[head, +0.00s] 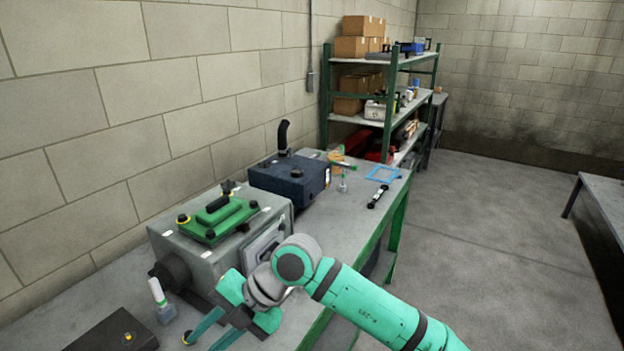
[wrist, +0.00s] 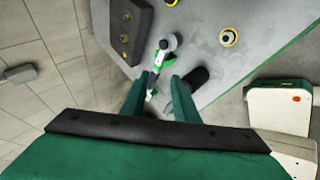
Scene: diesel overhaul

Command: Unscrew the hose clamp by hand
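I cannot make out the hose clamp for certain in either view. A black bent hose (head: 283,138) stands up from a dark blue box (head: 290,178) on the bench. A grey engine block (head: 222,258) with a green cover (head: 216,220) stands nearer, with a dark round fitting (head: 172,272) on its left end. My gripper (head: 203,340) is in front of the block, low in the head view. In the wrist view my gripper (wrist: 157,82) has its two fingers apart. A small green and white item (wrist: 154,80) shows in the gap beyond them; I see no contact.
A small bottle with a white and green top (head: 157,292) stands left of my gripper. A dark box (head: 112,334) lies at the bench's front left. A blue frame (head: 383,174) and a black tool (head: 377,197) lie at the far end.

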